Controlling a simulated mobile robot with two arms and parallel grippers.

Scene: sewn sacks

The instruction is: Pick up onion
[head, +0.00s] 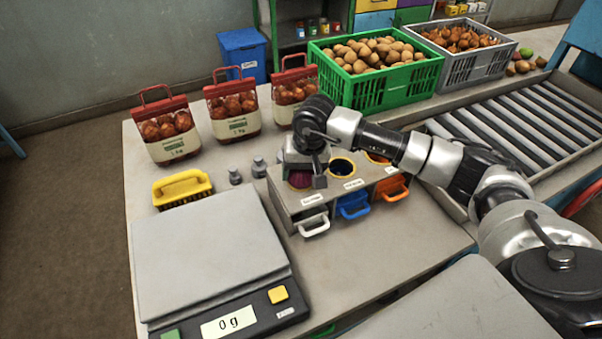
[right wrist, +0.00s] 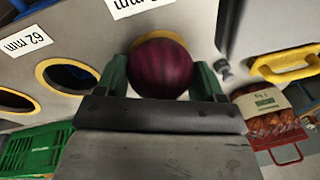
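A dark purple onion (right wrist: 160,68) shows in the right wrist view between the two green fingers of my right gripper (right wrist: 162,80). The fingers sit against its two sides, and the gripper looks closed on it. The onion is at a yellow-ringed hole in the top of the grey sizing box (head: 315,204). In the head view a bit of the purple onion (head: 299,181) shows at the left hole, partly hidden by my right gripper (head: 318,178). Whether it is clear of the hole I cannot tell. My left gripper is not in view.
The box has white, blue and orange drawers (head: 354,206). A scale (head: 205,250) reading 0 g, a yellow brush (head: 182,188) and small weights (head: 258,167) stand to the left. Several onion sacks (head: 171,138) stand behind. A green crate (head: 347,93) and a roller conveyor (head: 520,125) are at the right.

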